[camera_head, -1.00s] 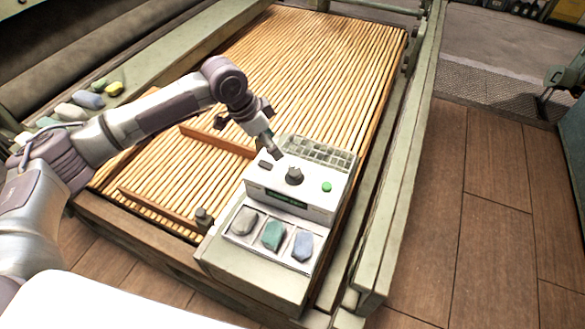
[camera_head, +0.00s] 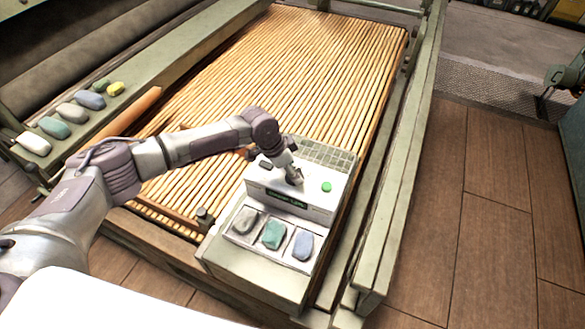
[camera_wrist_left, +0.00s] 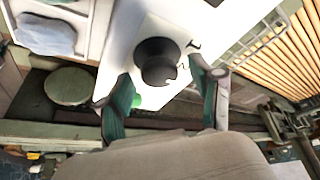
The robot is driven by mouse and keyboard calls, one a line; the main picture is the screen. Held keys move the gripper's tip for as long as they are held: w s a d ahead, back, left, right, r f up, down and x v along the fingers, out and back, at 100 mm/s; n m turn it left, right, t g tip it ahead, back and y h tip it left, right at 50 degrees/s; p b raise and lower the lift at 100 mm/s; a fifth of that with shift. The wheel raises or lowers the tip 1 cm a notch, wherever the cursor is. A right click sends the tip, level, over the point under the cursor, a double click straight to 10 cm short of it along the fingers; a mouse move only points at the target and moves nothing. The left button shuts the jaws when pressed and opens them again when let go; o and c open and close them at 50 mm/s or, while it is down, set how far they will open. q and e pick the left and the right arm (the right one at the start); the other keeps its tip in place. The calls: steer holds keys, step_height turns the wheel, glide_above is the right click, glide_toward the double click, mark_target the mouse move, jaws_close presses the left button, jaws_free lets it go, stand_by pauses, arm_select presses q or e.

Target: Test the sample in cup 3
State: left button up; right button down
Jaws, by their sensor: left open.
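A pale tester box (camera_head: 265,272) stands on the slatted bed's near corner. Its front tray has three compartments: a grey lump (camera_head: 245,220) at left, a teal lump (camera_head: 273,235) in the middle, a blue lump (camera_head: 303,245) at right. No cup numbers are readable. My left gripper (camera_head: 294,180) is over the box's upper panel at the dark knob, which it largely hides there. In the wrist view the open left gripper (camera_wrist_left: 162,78) has its fingers on either side of the black knob (camera_wrist_left: 155,60). Contact is unclear. My right gripper is out of view.
A green button (camera_head: 326,187) sits right of the knob, and a small dark display (camera_head: 287,198) below it has unreadable green text. A wire rack (camera_head: 320,150) is behind. Several coloured lumps (camera_head: 72,112) lie on the left ledge. The wooden slats (camera_head: 300,60) beyond are clear.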

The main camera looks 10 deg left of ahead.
arm_select(q)
steer(key=c, duration=1.1)
steer(key=shift+f, duration=0.1)
steer(key=m+b, duration=0.1)
steer(key=m+g+b, duration=0.1)
steer(key=m+b, duration=0.1)
steer(key=shift+w+f+m+h, duration=0.1)
steer(key=shift+w+m+h, duration=0.05)
steer(key=shift+m+h, duration=0.15)
steer(key=m+g+b, duration=0.1)
steer(key=m+b, duration=0.2)
steer(key=shift+w+m+g, duration=0.1)
steer(key=shift+m+g, duration=0.2)
steer(key=shift+g, duration=0.1)
steer(key=shift+r+m+g+b, duration=0.2)
steer(key=shift+m+g+b, duration=0.1)
steer(key=shift+m+b, duration=0.45)
steer(key=shift+m, duration=0.25)
